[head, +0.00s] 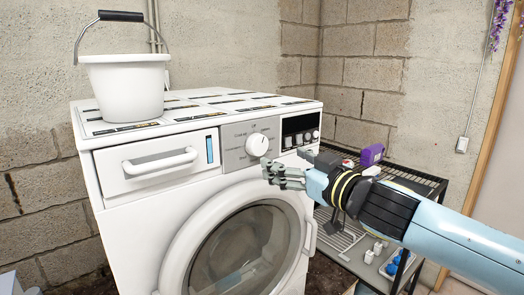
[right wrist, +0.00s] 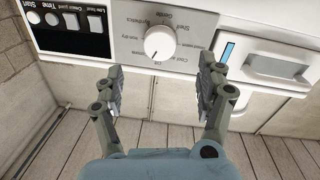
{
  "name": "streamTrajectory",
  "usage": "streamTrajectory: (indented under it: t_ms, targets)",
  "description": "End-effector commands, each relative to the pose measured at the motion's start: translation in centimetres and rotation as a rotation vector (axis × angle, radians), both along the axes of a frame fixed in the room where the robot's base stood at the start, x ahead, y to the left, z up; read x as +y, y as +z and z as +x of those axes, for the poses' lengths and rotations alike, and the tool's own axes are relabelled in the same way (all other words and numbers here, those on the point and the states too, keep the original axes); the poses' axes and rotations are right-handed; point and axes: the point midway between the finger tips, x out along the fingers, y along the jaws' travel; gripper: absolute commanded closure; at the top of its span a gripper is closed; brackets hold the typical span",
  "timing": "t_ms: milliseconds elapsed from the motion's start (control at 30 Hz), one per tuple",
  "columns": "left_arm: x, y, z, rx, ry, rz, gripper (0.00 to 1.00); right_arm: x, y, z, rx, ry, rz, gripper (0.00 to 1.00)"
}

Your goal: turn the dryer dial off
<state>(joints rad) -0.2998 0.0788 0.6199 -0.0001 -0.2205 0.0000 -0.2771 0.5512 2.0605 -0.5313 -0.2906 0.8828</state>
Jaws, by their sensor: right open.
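The dryer (head: 165,225) is a white front-loading machine with a round glass door. Its dial (head: 257,145) is a round white knob on the grey control panel, between the drawer and the dark display. The dial also shows in the right wrist view (right wrist: 160,42), ringed by printed labels; its exact pointer setting is hard to make out. My right gripper (head: 284,176) is open and empty in front of the panel, a little below and to the right of the dial in the head view. In the right wrist view its fingers (right wrist: 160,78) are spread, with the dial beyond and between them, apart from both. My left gripper does not show.
A white bucket (head: 125,88) stands on top of the dryer. The drawer handle (head: 160,162) sticks out left of the dial. A dark metal rack (head: 412,180) with a purple box (head: 371,155) and small items stands at the right, behind my right arm.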

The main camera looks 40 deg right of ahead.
Motion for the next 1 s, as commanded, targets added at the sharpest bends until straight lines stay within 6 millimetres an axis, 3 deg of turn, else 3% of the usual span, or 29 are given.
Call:
streamTrajectory:
  t_ms: [300, 400, 600, 933, 1000]
  targets:
    - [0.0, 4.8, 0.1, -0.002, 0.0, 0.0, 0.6, 0.1, 0.9, 6.4, -0.004, -0.001, 0.011, 0.27]
    - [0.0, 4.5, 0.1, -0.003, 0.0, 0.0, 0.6, 0.1, 0.3, 7.6, -0.004, 0.0, 0.008, 0.27]
    - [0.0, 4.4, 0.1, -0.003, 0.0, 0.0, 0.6, 0.1, 0.2, 9.0, -0.003, 0.0, 0.005, 0.27]
    - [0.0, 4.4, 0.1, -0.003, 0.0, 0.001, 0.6, 0.1, 0.2, 9.2, -0.003, 0.0, 0.003, 0.27]
    - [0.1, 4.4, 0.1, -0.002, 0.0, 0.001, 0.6, 0.1, 0.2, 9.2, -0.003, 0.0, 0.003, 0.35]
